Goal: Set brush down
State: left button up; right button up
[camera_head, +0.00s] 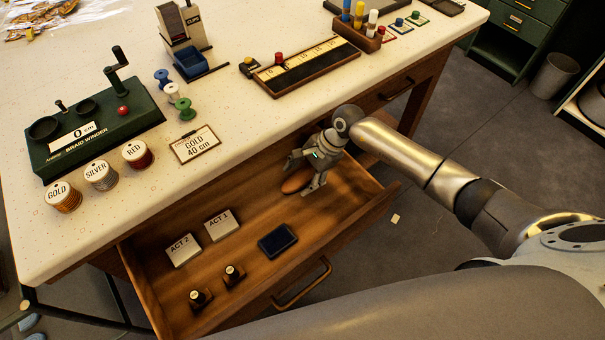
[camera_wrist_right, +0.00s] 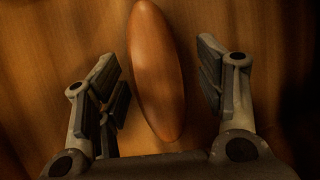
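The brush (camera_head: 296,181) is a smooth brown oval lying in the open wooden drawer (camera_head: 335,209), toward its right end. It also shows in the right wrist view (camera_wrist_right: 156,70), long and rounded against the drawer's wood. My right gripper (camera_head: 302,174) is down inside the drawer at the brush. In the wrist view its two fingers (camera_wrist_right: 163,85) are spread apart, one on each side of the brush, with a visible gap on both sides. The brush's underside and bristles are hidden. My left gripper is not in view.
The drawer also holds ACT 1 (camera_head: 221,225) and ACT 2 (camera_head: 183,250) cards, a dark blue pad (camera_head: 277,241) and two small dark stamps (camera_head: 233,275). The white tabletop (camera_head: 225,107) overhangs the drawer's back. Bare drawer floor shows between pad and gripper.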

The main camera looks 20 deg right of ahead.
jog(key=shift+r, duration=0.2)
jog(key=shift+d+r, duration=0.25)
jog(key=shift+r, duration=0.05)
jog(key=b+v, duration=0.1)
jog(key=v, duration=1)
jog(key=shift+s, duration=0.1)
